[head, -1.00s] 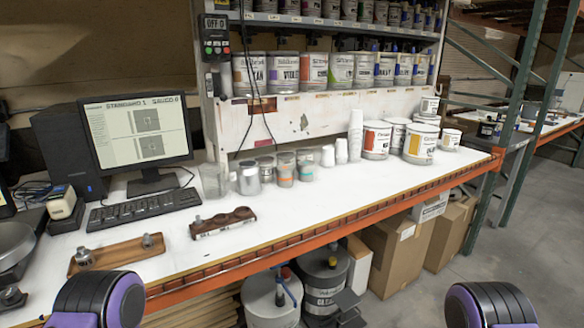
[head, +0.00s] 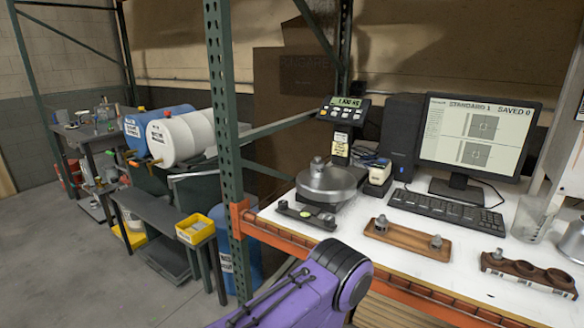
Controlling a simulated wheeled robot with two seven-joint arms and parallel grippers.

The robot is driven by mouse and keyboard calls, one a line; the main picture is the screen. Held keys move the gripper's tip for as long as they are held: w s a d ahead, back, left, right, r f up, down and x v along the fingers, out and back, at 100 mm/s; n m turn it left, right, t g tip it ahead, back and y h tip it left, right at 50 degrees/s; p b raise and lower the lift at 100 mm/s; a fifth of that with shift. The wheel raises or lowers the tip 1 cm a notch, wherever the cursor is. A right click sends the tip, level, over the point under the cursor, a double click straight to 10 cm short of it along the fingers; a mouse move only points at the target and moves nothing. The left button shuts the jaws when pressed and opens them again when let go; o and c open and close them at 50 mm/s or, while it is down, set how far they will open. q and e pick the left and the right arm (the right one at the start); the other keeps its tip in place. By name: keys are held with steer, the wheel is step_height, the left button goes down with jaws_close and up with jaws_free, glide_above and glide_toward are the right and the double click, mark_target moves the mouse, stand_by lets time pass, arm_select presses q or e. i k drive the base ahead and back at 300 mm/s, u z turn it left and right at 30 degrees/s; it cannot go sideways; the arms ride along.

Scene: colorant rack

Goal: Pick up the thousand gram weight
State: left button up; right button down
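Several small metal weights are in view. One weight (head: 317,165) stands on the round pan of the scale (head: 326,186), whose display (head: 346,102) is lit. Two weights (head: 381,223) (head: 436,242) stand on a flat wooden tray (head: 408,239). Another weight (head: 498,254) sits at the left end of a dark wooden holder (head: 530,272) with round hollows. Their markings are too small to read, so I cannot tell which is the thousand gram weight. Neither gripper shows; only a purple arm link of mine enters at the bottom.
A keyboard (head: 446,210), monitor (head: 473,139) and clear cup (head: 531,217) are on the white bench. A green rack post (head: 226,150) and the orange bench edge (head: 413,298) border the scale. Open floor (head: 100,280) lies at the left.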

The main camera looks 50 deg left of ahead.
mark_target(316, 170)
steer(key=u, duration=1.45)
